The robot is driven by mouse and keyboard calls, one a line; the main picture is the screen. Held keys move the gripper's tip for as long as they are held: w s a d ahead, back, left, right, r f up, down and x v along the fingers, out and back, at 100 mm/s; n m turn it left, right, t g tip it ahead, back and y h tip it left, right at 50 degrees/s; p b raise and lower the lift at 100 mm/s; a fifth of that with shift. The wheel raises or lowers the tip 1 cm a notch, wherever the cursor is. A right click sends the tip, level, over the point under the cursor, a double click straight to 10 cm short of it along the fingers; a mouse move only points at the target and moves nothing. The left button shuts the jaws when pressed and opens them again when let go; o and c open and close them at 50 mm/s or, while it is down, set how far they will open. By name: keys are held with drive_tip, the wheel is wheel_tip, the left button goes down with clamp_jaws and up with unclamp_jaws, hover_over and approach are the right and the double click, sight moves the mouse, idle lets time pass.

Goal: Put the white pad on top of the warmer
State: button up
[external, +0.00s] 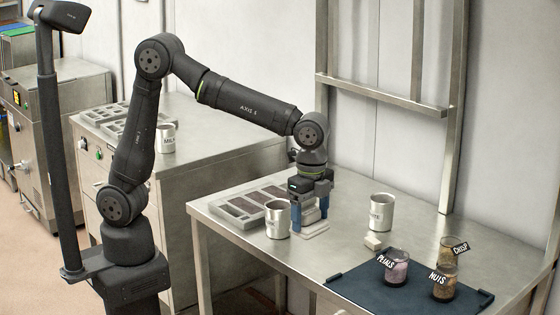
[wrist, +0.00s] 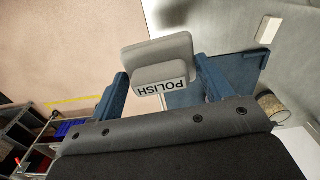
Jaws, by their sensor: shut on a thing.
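My gripper (external: 312,218) points down over the steel table, its blue fingers closed on a white pad (external: 312,231). In the wrist view the white pad (wrist: 152,50) sits between the fingertips (wrist: 160,88); its raised block carries a POLISH label. I cannot tell whether the pad touches the table. No label marks the warmer. A steel cabinet (external: 215,178) with buttons on its front stands behind my arm, with mould trays and a MILK mug on top. Another steel unit (external: 40,135) with buttons stands at far left. I cannot tell which is the warmer.
A metal mug (external: 277,219) stands close left of my gripper, by a mould tray (external: 226,208). Another mug (external: 381,212) stands to the right, near a small pale block (external: 376,242).

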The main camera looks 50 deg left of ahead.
drive_tip(key=w+a+r+n, duration=0.1)
drive_tip(key=w+a+n, duration=0.4)
drive_tip(key=w+a, duration=1.25)
drive_tip(key=w+a+r+n, duration=0.1)
drive_tip(key=w+a+n, duration=0.1)
drive_tip(key=w+a, duration=0.55)
drive_tip(key=w+a+r+n, duration=0.1)
drive_tip(key=w+a+n, duration=0.25)
drive_tip(key=a, duration=0.75)
drive_tip(key=s+a+r+n, duration=0.1)
drive_tip(key=a+n, duration=0.2)
drive_tip(key=a, duration=1.5)
drive_tip(key=s+a+n, duration=0.2)
drive_tip(key=a+n, duration=0.2)
drive_tip(key=a, duration=1.5)
drive_tip(key=a+f, duration=0.2)
drive_tip(key=a, duration=0.1)
drive_tip(key=s+a+f, duration=0.1)
drive_tip(key=a+f, duration=0.1)
drive_tip(key=a, duration=0.2)
drive_tip(key=a+f, duration=0.2)
drive_tip(key=a, duration=0.2)
drive_tip(key=shift+s+f, duration=0.2)
drive_tip(key=shift+s, duration=0.1)
drive_tip(key=shift+a+f, duration=0.35)
drive_tip(key=shift+a, duration=0.1)
drive_tip(key=shift+f, duration=1.9)
